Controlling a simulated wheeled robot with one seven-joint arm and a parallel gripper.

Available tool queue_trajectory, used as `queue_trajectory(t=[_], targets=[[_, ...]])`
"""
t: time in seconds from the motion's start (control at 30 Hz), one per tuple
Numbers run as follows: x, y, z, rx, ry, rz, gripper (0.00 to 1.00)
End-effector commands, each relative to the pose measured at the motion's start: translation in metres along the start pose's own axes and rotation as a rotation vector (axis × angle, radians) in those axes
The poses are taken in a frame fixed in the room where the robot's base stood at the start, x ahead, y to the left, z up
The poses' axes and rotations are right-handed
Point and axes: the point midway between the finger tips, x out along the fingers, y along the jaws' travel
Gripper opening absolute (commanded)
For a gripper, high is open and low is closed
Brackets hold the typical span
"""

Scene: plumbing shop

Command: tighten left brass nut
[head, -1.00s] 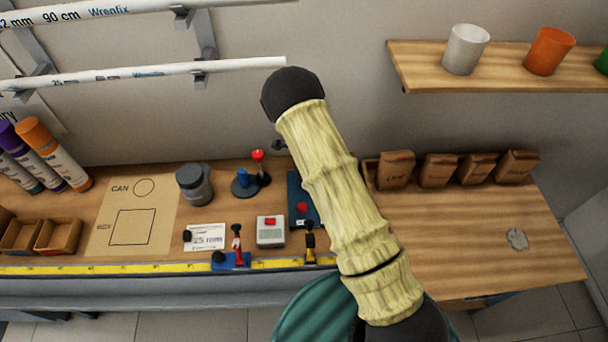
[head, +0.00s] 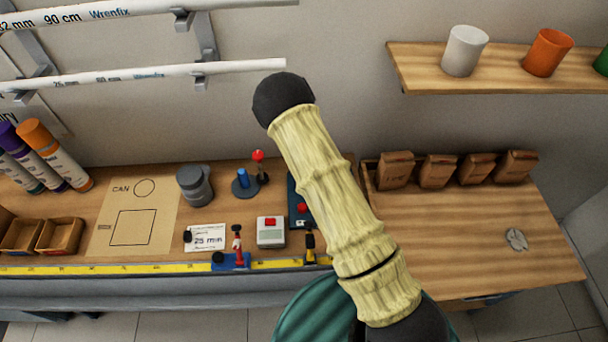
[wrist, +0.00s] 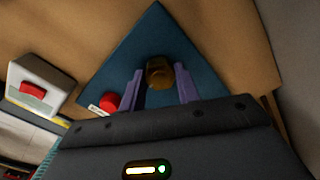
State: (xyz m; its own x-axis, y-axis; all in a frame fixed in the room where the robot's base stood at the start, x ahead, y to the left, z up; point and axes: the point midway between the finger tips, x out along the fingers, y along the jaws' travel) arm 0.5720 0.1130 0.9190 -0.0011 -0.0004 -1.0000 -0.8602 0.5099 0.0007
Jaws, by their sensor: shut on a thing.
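A brass nut (wrist: 158,72) stands on a dark blue plate (wrist: 135,45) in the wrist view. My gripper (wrist: 161,86) has its two purple fingers on either side of the nut and is shut on it. A red round part (wrist: 109,102) with a small white label is on the plate, left of the fingers. In the head view my arm covers most of the plate (head: 294,188), and the nut and my gripper are hidden. I see only one brass nut, so I cannot tell from the view whether it is the left one.
A grey box with a red button (head: 270,232) stands just left of the plate. A red-knobbed lever (head: 260,168), a grey jar (head: 194,186) and a clamp (head: 236,250) are further left. Paper bags (head: 437,171) line the back right. The bench right of my arm is mostly clear.

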Motion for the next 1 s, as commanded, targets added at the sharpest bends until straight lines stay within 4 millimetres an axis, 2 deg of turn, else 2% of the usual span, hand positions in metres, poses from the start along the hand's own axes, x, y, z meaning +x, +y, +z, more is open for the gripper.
queue_trajectory(t=[0.1, 0.13, 0.23, 0.53, 0.67, 0.87, 1.0], targets=[[-0.002, -0.002, 0.001, 0.003, -0.004, -0.005, 0.1], [-0.002, -0.002, 0.001, 0.003, -0.004, -0.005, 0.36], [-0.002, -0.002, 0.001, 0.002, -0.003, -0.004, 0.54], [-0.001, -0.001, 0.0, 0.001, -0.002, -0.001, 0.54], [-0.008, -0.001, 0.001, 0.001, -0.002, -0.002, 0.54], [-0.035, -0.001, 0.001, -0.001, -0.004, -0.003, 0.54], [-0.062, -0.001, 0.001, 0.0, -0.004, -0.004, 0.54]])
